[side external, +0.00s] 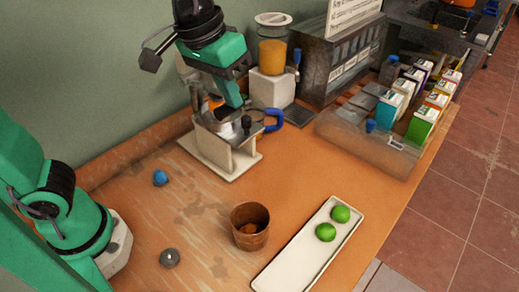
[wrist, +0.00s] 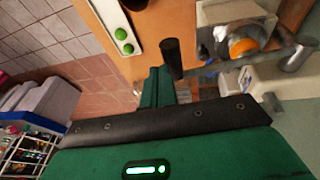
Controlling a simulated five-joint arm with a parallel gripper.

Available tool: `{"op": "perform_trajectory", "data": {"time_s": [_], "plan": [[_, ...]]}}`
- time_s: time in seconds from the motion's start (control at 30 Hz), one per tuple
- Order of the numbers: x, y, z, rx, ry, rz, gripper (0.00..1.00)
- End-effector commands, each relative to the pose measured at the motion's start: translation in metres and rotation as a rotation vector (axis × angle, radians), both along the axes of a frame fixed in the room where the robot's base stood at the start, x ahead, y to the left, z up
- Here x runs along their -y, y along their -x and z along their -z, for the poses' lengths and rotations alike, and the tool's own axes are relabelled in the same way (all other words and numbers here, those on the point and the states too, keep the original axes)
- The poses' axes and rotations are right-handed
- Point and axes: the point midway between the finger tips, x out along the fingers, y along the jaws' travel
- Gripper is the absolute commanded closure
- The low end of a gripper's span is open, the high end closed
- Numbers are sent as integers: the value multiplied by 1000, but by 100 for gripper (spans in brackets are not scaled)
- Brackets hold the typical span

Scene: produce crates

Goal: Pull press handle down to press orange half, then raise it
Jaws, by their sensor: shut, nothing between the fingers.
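The press (side external: 215,150) stands by the wall on a cream base in the side view. In the wrist view an orange half (wrist: 243,45) sits in its cup; a bit of orange (side external: 214,103) also shows in the side view, partly hidden by my arm. The press handle has a black grip (wrist: 171,58) on a metal lever (wrist: 240,64). My gripper (side external: 233,100) is at the upper part of the press, pointing down. In the wrist view its shut, empty fingers (wrist: 157,85) are beside the black grip; I cannot tell whether they touch it.
A blue-handled item (side external: 272,120) and a juice dispenser (side external: 272,60) are right of the press. A carton rack (side external: 370,145) stands further right. A brown cup (side external: 250,217), a white tray (side external: 290,262) with two limes, and a blue knob-like object (side external: 160,178) are in front.

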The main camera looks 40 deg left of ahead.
Motion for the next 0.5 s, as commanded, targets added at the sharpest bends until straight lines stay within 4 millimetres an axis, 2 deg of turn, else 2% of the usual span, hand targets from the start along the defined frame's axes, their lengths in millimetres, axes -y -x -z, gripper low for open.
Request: {"op": "perform_trajectory", "data": {"time_s": [0.2, 0.5], "plan": [[9, 1, 34, -8, 3, 2, 100], [12, 0, 62, -9, 5, 1, 100]]}}
